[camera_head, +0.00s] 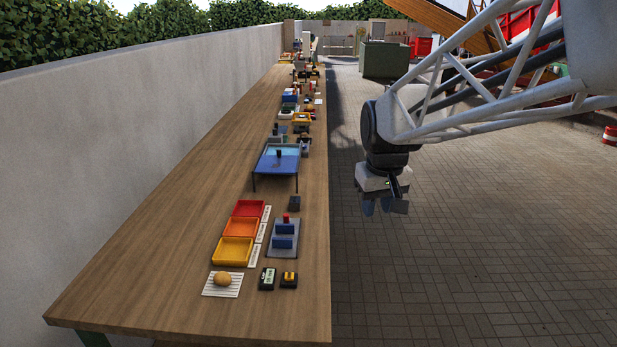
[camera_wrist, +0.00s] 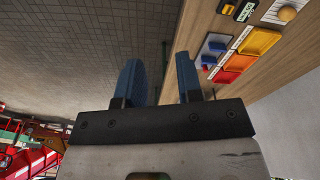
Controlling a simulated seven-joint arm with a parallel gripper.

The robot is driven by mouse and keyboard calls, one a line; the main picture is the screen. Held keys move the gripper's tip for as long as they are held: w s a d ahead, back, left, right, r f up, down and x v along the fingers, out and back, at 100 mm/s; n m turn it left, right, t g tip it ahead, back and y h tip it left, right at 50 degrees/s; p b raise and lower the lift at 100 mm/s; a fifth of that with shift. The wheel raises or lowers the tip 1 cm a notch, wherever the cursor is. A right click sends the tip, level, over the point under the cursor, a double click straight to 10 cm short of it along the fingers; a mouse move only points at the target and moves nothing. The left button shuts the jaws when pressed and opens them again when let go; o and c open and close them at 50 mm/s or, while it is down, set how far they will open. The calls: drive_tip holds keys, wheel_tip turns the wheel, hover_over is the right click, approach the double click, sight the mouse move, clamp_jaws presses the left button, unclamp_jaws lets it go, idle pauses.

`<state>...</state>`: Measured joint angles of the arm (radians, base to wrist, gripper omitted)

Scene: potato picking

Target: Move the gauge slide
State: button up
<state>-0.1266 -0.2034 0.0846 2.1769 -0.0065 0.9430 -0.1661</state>
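What looks like the gauge stands on the long wooden table, a grey plate (camera_head: 295,251) carrying blue blocks (camera_head: 284,235) and a small red piece (camera_head: 286,217). Which of these parts is the slide I cannot tell for sure. The gauge also shows in the wrist view (camera_wrist: 213,46), beyond my right-hand finger. My gripper (camera_head: 385,204) hangs over the paved floor, to the right of the table and well apart from the gauge. In the wrist view its two blue fingers (camera_wrist: 159,80) are spread, with nothing between them.
Red, orange and yellow trays (camera_head: 234,264) stand left of the gauge. A potato (camera_head: 222,279) lies on a white slatted mat. A blue-topped stand (camera_head: 276,163) and many items line the table behind. A wall runs along the left.

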drive_tip(key=w+a+f+n, duration=0.15)
drive_tip(key=w+a, duration=0.35)
drive_tip(key=w, duration=0.5)
drive_tip(key=n+g, duration=0.2)
drive_tip(key=n, duration=0.2)
hover_over(286, 214)
drive_tip(key=f, duration=1.7)
drive_tip(key=shift+s+d, duration=0.25)
drive_tip(key=shift+s, duration=0.1)
drive_tip(key=shift+w+a+f, duration=0.2)
drive_tip(key=shift+a+f, duration=0.05)
drive_tip(key=shift+f, duration=0.1)
drive_tip(key=shift+f, duration=3.9)
clamp_jaws()
